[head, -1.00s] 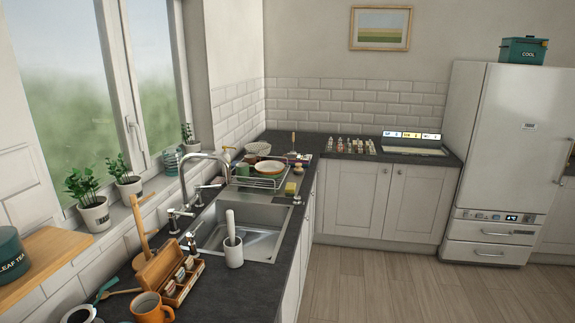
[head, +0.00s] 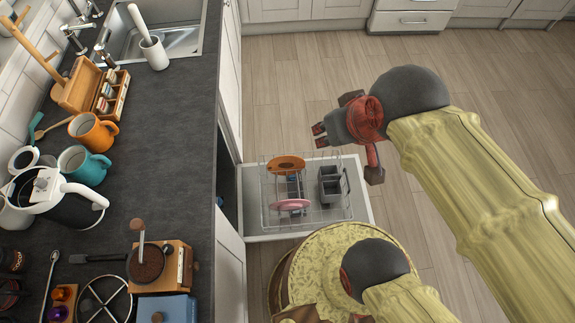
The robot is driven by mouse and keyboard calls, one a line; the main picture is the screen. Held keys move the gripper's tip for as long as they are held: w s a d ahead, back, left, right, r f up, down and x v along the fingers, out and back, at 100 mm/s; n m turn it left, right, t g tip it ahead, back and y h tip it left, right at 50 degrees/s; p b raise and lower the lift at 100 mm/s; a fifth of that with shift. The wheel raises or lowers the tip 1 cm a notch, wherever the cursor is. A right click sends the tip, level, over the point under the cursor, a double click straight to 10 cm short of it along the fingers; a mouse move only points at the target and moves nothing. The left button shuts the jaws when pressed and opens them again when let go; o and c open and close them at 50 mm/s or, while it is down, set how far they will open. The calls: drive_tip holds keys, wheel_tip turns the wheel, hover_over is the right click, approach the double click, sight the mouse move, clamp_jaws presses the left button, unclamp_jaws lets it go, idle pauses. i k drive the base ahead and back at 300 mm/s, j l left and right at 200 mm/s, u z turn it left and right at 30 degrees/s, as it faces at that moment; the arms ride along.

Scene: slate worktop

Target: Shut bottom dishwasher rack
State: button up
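The bottom dishwasher rack (head: 351,205) is a wire basket, pulled out from under the worktop above a pale open door (head: 260,238). It holds an orange plate (head: 287,163), a pink plate (head: 290,204) and a grey cutlery basket (head: 330,184). My gripper (head: 317,135) is in the air, just above the rack's far edge in the picture, and points left. Its two dark fingertips stand apart with nothing between them. It appears clear of the rack. The inside of the dishwasher is hidden under the worktop.
The slate worktop (head: 185,140) runs along the left, with mugs (head: 93,132), a kettle (head: 62,198) and a coffee grinder (head: 150,265) on it. White cupboard fronts (head: 229,75) flank the dishwasher. The wooden floor (head: 285,90) beyond the rack is clear.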

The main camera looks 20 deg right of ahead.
sight(344, 171)
drive_tip(key=k+l+u, duration=0.1)
drive_tip(key=l, duration=0.4)
drive_tip(key=k+l+u, duration=0.15)
drive_tip(key=k+l, duration=0.2)
drive_tip(key=l, duration=0.15)
drive_tip(key=k+l+u, duration=0.1)
drive_tip(key=k+l, duration=0.15)
drive_tip(key=l, duration=0.2)
drive_tip(key=k+l+u, duration=0.15)
drive_tip(key=l, duration=0.3)
drive_tip(key=k+l+u, duration=0.1)
drive_tip(key=k+l, duration=0.3)
